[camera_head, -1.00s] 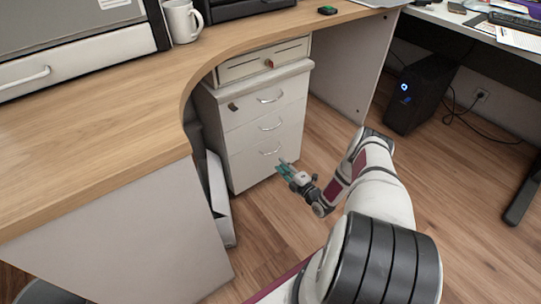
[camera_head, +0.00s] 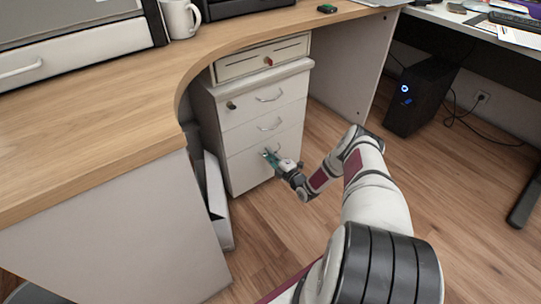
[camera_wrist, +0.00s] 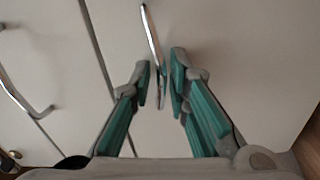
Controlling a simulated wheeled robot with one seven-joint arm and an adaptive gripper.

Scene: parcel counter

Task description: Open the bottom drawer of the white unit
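The white drawer unit (camera_head: 221,150) stands under the counter with its drawers shut. Its bottom drawer (camera_head: 248,172) is flush with the drawers above. My gripper (camera_head: 268,153) is at the bottom drawer's handle and hides most of it in the head view. In the wrist view, the metal handle (camera_wrist: 150,30) of the bottom drawer (camera_wrist: 230,45) runs between the two teal-padded fingers of my gripper (camera_wrist: 160,72). A gap shows between the fingers, so they look open around the handle, not clamped on it.
The middle drawer's handle (camera_wrist: 22,98) is at left in the wrist view. A key lock (camera_head: 232,105) sits on the top drawer. The wooden counter (camera_head: 95,120) curves around the unit's left. A black computer (camera_head: 420,95) stands at right. The floor (camera_head: 265,240) before the unit is clear.

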